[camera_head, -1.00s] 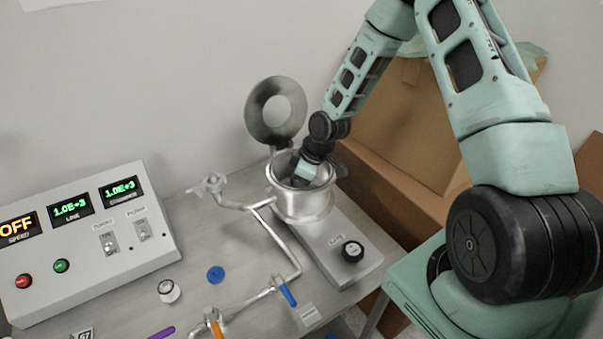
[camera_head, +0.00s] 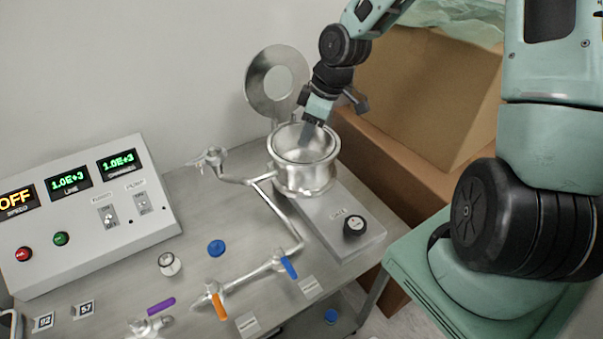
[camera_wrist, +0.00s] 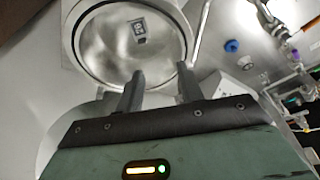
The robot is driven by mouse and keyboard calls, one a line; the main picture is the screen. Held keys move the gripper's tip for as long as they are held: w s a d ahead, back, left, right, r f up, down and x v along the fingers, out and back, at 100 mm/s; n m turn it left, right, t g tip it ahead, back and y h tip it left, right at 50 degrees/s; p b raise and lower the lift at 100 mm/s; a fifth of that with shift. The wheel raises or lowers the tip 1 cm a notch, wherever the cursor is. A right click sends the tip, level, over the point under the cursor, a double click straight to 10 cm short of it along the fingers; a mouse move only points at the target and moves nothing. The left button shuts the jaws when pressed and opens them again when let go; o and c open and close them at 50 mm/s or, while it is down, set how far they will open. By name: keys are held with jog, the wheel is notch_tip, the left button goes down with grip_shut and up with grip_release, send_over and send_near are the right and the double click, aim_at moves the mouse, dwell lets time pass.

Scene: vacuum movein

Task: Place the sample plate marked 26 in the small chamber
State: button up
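The small chamber (camera_head: 303,178) is a round metal pot with its disc-shaped lid (camera_head: 275,85) swung up. In the wrist view, the chamber (camera_wrist: 82,60) is open below my gripper. A small sample plate (camera_wrist: 139,31) with a dark number tag lies inside on the chamber floor; the number looks like 26 but is tilted and small. My gripper (camera_wrist: 160,82) is open and empty, its fingers apart near the chamber rim. In the head view, my gripper (camera_head: 308,138) is over the chamber's far side, and the plate cannot be made out.
Plates marked 57 (camera_head: 86,309) and what looks like 92 (camera_head: 44,322) lie at the table's front left. A control box (camera_head: 95,225) stands at the left. Pipes with orange (camera_head: 219,306) and blue (camera_head: 288,267) valve handles run before the chamber. Cardboard boxes (camera_head: 420,100) stand behind.

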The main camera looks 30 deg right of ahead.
jog(key=s+a+r+g+h, duration=0.1)
jog(key=s+a+r, duration=0.3)
jog(key=s+a, duration=0.5)
jog(key=s+a+r+m+g+h, duration=0.1)
jog(key=s+a+r, duration=0.4)
jog(key=s+a, duration=0.4)
jog(key=s, duration=0.7)
jog(key=shift+a, duration=0.4)
